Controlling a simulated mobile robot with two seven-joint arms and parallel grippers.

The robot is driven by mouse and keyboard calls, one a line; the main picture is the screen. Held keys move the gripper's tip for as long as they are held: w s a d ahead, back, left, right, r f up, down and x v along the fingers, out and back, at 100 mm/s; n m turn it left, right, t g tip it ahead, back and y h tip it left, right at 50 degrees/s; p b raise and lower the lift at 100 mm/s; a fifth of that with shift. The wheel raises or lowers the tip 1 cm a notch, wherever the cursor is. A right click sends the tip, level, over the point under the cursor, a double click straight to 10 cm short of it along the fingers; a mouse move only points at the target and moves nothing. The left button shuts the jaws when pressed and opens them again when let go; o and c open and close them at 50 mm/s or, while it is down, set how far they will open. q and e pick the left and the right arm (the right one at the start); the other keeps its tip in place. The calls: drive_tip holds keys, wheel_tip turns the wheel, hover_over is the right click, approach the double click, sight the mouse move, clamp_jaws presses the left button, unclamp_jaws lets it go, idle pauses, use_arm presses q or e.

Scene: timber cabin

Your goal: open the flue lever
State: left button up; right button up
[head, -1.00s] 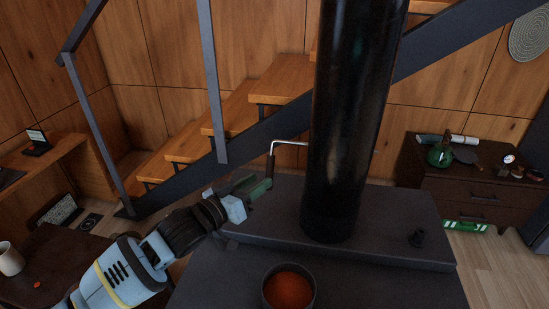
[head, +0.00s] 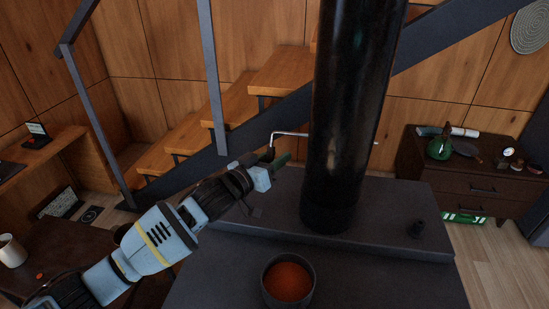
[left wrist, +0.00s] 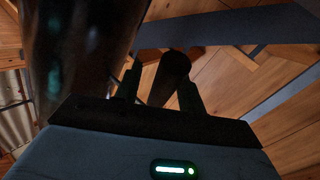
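The flue lever (head: 290,134) is a thin silver rod that sticks out to the left of the black flue pipe (head: 350,110) and bends down into a dark handle (head: 268,154). My left gripper (head: 266,161) is at this handle, with one finger on each side of it. In the left wrist view the dark handle (left wrist: 172,72) stands between the two fingers (left wrist: 160,90), which are apart, with a small gap seen beside it. The gripper hides the handle's lower end in the head view. My right gripper is not in view.
The dark stove top (head: 390,215) lies below the pipe, with a pot of red-orange contents (head: 288,282) at the front. A metal stair stringer and wooden steps (head: 235,120) rise close behind the lever. A dark cabinet (head: 470,180) stands at the right.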

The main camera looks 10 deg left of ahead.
use_arm(q)
clamp_jaws()
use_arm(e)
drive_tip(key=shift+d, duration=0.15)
